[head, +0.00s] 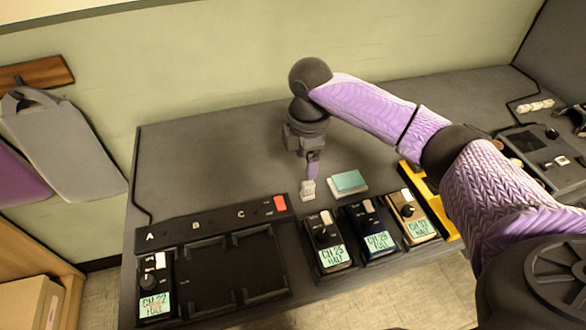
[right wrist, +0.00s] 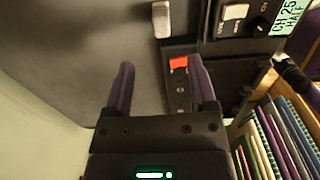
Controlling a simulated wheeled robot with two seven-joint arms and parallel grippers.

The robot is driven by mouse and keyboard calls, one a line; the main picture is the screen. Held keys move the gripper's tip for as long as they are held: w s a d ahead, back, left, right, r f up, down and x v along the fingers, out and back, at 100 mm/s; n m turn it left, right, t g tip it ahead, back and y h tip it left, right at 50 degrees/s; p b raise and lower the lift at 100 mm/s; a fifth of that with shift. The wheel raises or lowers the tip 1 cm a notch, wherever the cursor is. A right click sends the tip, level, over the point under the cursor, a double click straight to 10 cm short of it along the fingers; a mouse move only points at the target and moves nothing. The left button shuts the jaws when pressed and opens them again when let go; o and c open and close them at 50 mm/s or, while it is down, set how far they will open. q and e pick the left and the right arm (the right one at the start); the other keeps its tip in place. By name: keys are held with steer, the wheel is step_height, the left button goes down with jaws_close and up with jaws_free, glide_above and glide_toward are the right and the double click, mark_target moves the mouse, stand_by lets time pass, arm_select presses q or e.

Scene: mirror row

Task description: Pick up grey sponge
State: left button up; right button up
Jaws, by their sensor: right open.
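A small light grey block (head: 307,190), apparently the grey sponge, stands on the dark desk behind the radios. It also shows at the top of the right wrist view (right wrist: 160,19). My right gripper (head: 313,172) points down just behind and above it. In the right wrist view the gripper (right wrist: 162,82) has its two purple fingers spread wide with nothing between them, and the block lies beyond the fingertips. A teal-topped pad with a pale base (head: 348,182) lies to the right of the block. My left gripper is not in view.
A charger tray (head: 215,277) with a red switch (head: 280,203) and one radio (head: 154,290) is at the front left. Several radios (head: 328,242) stand in front of the block. A yellow holder (head: 420,185) is to the right. The back-left desk is clear.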

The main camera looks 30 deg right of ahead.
mark_target(308, 183)
steer(key=f, duration=0.1)
steer(key=f+b, duration=0.1)
steer(key=f, duration=0.1)
steer(key=f+b, duration=0.1)
steer(key=f, duration=0.1)
steer(key=shift+s, duration=0.35)
steer(key=f+b, duration=0.2)
steer(key=f, duration=0.1)
steer(key=f+b, duration=0.1)
steer(key=shift+d+f, duration=0.2)
steer(key=shift+d, duration=0.1)
steer(key=shift+w+f, duration=0.1)
steer(key=shift+f, duration=0.2)
steer(key=shift+r, duration=0.2)
steer(key=shift+c, duration=0.2)
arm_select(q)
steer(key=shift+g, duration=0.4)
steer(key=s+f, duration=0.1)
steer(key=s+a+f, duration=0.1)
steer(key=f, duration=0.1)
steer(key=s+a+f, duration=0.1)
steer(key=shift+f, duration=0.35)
arm_select(e)
jaws_close()
